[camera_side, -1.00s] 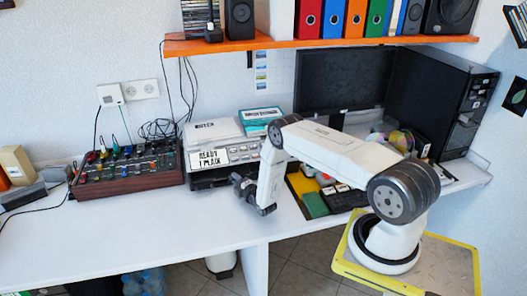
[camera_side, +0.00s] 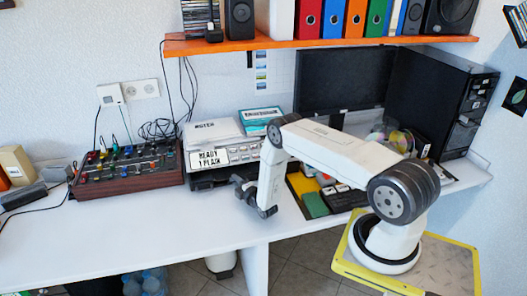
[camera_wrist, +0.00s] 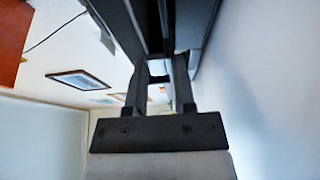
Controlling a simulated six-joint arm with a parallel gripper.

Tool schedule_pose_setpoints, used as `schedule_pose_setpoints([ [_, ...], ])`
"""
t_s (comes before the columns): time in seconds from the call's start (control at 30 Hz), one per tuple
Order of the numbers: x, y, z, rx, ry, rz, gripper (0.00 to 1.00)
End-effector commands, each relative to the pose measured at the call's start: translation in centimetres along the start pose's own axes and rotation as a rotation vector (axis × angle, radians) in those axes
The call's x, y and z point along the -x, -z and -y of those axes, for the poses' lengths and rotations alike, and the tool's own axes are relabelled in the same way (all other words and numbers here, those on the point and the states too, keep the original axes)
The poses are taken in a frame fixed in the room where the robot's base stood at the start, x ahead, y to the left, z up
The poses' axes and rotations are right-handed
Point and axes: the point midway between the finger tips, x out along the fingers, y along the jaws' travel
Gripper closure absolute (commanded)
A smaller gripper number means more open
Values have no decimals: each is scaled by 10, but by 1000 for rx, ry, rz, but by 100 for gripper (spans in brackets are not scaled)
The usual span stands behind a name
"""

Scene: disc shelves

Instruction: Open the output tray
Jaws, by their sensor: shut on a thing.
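The disc machine (camera_side: 225,156), with a lit label reading "READY" and a row of buttons, stands on the white desk. Its dark lower front, with the output tray (camera_side: 207,185), faces the front of the desk. My gripper (camera_side: 237,182) is at the right end of this lower front, low over the desk. In the wrist view my gripper (camera_wrist: 160,75) has both fingers close together under the dark machine body, shut on a narrow part at the tray's front. The fingers hide most of the gripped part. How far the tray stands out cannot be told.
A mixer with coloured knobs (camera_side: 128,168) stands left of the machine. A yellow and green box area (camera_side: 312,200) and a dark keyboard lie to the right. The white desk (camera_side: 150,232) is clear in front of the machine. An orange shelf (camera_side: 320,43) hangs above.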

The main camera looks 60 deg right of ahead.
Motion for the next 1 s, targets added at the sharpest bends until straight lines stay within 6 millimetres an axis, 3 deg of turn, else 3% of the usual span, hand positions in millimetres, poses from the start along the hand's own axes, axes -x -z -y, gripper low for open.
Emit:
schedule_pose_setpoints([
  [0.03, 0, 0, -7, 2, -21, 6, 100],
  [0.27, 32, 13, -6, 3, -19, 4, 100],
  [0.7, 114, 47, -4, 5, -15, 4, 100],
  [1.0, 145, 60, -4, 4, -18, 6, 100],
])
